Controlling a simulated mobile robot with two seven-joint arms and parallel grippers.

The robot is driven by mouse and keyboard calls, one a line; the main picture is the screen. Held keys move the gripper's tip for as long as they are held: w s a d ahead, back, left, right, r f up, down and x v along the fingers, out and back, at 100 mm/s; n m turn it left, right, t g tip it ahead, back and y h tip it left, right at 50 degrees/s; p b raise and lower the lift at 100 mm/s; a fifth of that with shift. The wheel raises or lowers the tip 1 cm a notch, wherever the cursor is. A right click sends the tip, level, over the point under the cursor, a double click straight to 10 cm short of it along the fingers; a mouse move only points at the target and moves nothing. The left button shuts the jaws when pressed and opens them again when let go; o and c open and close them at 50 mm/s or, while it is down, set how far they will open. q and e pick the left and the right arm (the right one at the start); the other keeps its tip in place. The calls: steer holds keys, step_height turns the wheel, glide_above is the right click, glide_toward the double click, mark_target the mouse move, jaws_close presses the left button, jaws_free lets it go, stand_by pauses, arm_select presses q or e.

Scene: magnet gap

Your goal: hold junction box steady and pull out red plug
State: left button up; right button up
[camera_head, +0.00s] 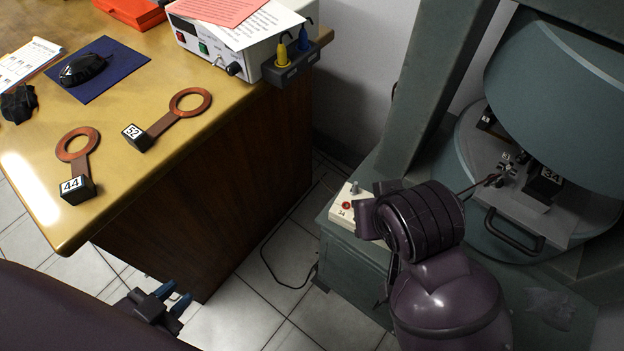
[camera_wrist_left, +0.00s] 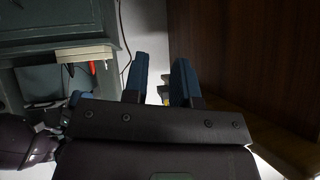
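My left gripper (camera_head: 173,297) is open and empty beside the desk, well left of the box. Its blue fingers stand apart in the wrist view (camera_wrist_left: 160,80). My right arm's purple wrist is just right of the box and partly covers it. The right fingers are hidden.
A black cable (camera_head: 268,262) runs over the tiled floor. The magnet (camera_head: 560,85) is at right.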

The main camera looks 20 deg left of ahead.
arm_select(q)
steer(key=w+a, duration=0.1)
steer(key=a, duration=0.2)
steer(key=n+g+h, duration=0.6)
steer(key=n+h, duration=1.1)
steer(key=n, duration=1.1)
glide_toward(346, 190)
step_height(346, 190, up, 3)
steer(key=x, duration=1)
steer(key=shift+f, duration=0.1)
